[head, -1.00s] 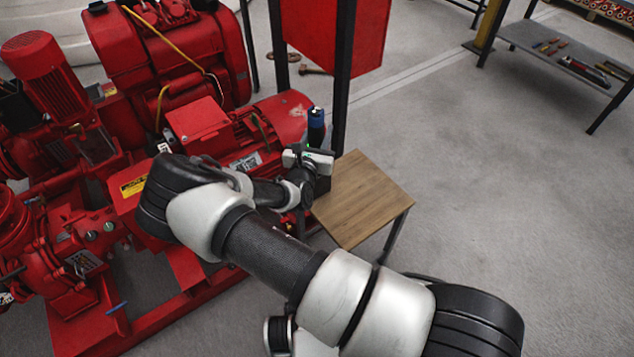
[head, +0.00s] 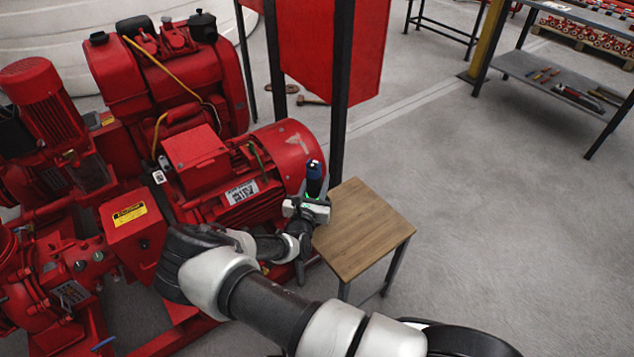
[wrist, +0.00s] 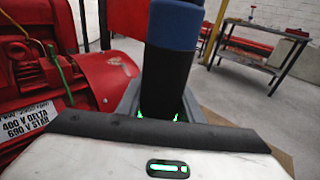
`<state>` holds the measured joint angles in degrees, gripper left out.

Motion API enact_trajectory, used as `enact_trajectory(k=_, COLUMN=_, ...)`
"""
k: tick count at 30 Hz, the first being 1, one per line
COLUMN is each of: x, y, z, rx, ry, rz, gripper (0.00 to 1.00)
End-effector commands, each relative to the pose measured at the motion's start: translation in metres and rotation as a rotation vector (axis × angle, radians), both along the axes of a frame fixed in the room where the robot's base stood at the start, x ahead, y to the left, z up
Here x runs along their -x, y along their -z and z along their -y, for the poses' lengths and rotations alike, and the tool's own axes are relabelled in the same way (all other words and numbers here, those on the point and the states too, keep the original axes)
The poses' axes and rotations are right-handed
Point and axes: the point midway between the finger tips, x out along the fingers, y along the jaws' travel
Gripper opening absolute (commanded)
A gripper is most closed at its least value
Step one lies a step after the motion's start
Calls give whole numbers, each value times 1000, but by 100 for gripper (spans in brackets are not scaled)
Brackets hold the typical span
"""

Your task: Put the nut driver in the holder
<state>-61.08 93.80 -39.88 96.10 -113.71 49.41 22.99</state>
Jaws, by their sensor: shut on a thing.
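The nut driver (head: 314,178) has a blue and black handle and stands roughly upright in my gripper (head: 313,197). In the wrist view the driver (wrist: 168,75) rises between the grey fingers (wrist: 160,108), which are shut on it. Its lower end is hidden behind my gripper's white body. My gripper is at the left edge of a small wooden table (head: 365,230), beside the red motor. I cannot make out the holder; my gripper and arm cover that end of the table.
The red pumpset with its motor (head: 285,150) fills the left. A dark post (head: 342,90) and red panel (head: 305,45) stand just behind the table. The visible tabletop is bare. A workbench (head: 560,90) with tools stands far right, across open floor.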

Motion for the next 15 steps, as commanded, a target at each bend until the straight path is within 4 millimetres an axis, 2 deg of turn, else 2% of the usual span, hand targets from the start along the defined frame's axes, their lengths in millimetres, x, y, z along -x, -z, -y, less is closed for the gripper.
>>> enact_trajectory(k=4, x=-1, y=3, z=0, rx=0, ry=0, rz=3, gripper=7)
enact_trajectory(k=5, x=0, y=4, z=0, rx=0, ry=0, rz=0, gripper=38)
enact_trajectory(k=7, x=0, y=4, z=0, rx=0, ry=0, rz=0, gripper=50)
enact_trajectory(k=15, x=0, y=4, z=0, rx=0, ry=0, rz=0, gripper=52)
